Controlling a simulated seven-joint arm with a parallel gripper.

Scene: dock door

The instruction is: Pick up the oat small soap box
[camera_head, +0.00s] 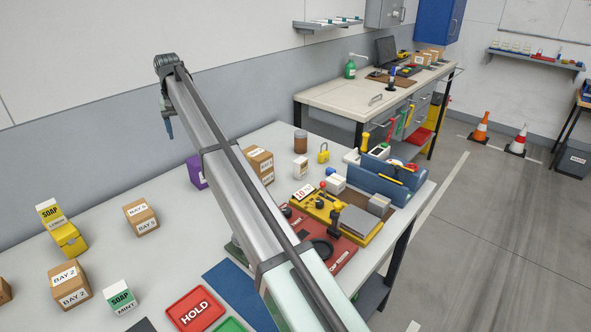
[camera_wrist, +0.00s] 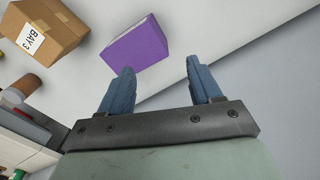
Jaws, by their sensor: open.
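A small pale box with a brownish label (camera_head: 300,168) stands at the back of the near table, right of a cardboard box; it may be the oat soap box, but its label is too small to read. My gripper (camera_head: 169,128) is at the far end of my arm, well above the table and left of that box. In the wrist view my gripper (camera_wrist: 158,70) has its two blue fingers apart with nothing between them. A purple box (camera_wrist: 136,46) lies beyond the fingertips, and also shows partly behind my arm in the head view (camera_head: 197,172).
Other soap boxes are yellow LEMON (camera_head: 49,213) and green MINT (camera_head: 119,297). Cardboard boxes (camera_head: 141,217), a brown jar (camera_head: 300,141), a yellow padlock (camera_head: 323,153), a red HOLD tray (camera_head: 195,309) and a blue organiser (camera_head: 384,180) share the table. The left middle has bare room.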

